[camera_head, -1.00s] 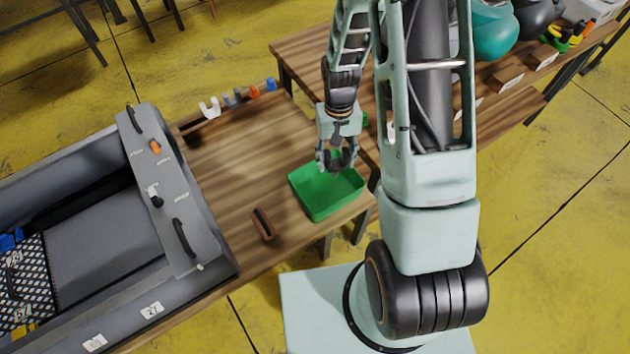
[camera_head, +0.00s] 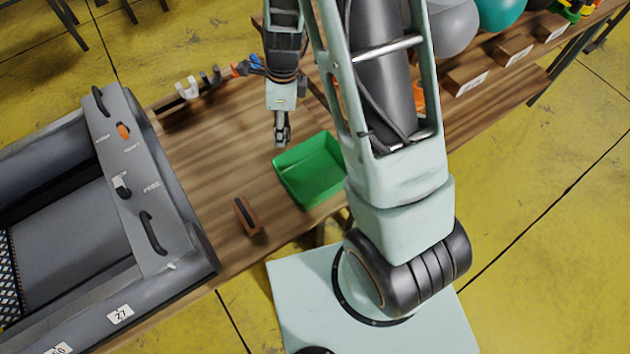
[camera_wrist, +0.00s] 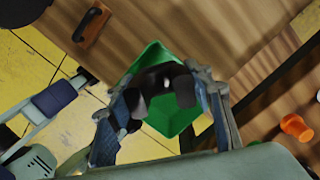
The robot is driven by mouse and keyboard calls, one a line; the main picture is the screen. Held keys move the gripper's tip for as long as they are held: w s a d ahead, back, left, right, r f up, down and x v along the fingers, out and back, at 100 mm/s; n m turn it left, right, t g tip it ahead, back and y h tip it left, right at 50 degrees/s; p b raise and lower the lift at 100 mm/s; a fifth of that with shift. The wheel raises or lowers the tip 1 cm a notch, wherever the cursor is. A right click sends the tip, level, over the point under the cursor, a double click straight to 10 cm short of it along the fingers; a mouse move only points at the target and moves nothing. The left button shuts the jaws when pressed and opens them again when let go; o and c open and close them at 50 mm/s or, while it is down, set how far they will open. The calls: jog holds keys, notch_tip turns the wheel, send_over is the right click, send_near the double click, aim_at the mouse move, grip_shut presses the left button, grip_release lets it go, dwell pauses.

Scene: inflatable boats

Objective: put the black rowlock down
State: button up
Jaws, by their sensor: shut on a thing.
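My gripper (camera_head: 283,138) hangs above the wooden table, just left of the back corner of the green bin (camera_head: 323,188). In the wrist view, my gripper (camera_wrist: 160,98) is shut on a dark piece, the black rowlock (camera_wrist: 156,78), which lies between the fingers and partly behind the fingertips. Its full shape is hard to make out. The green bin (camera_wrist: 148,60) shows behind and below it in that view and looks empty where visible. In the head view the rowlock is too small to tell apart from the fingers.
A brown block with a dark strip (camera_head: 246,216) lies left of the bin. White (camera_head: 187,90) and other coloured fittings stand along the table's back edge. A grey boat with a panel (camera_head: 135,180) fills the left. Bare wood (camera_head: 215,145) lies between panel and bin.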

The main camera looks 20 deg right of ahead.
jog(key=a+m+h+b, duration=0.1)
jog(key=a+m+b, duration=0.35)
jog(key=m, duration=0.65)
jog(key=s+d+f+b, duration=0.4)
jog(key=d+f+b, duration=0.2)
jog(key=d+f, duration=0.6)
jog(key=shift+f+t+b, duration=0.35)
jog(key=shift+f+t, duration=0.05)
jog(key=shift+f, duration=0.2)
jog(key=shift+f+b, duration=0.35)
jog(key=shift+f, duration=0.15)
jog(key=shift+f, duration=0.1)
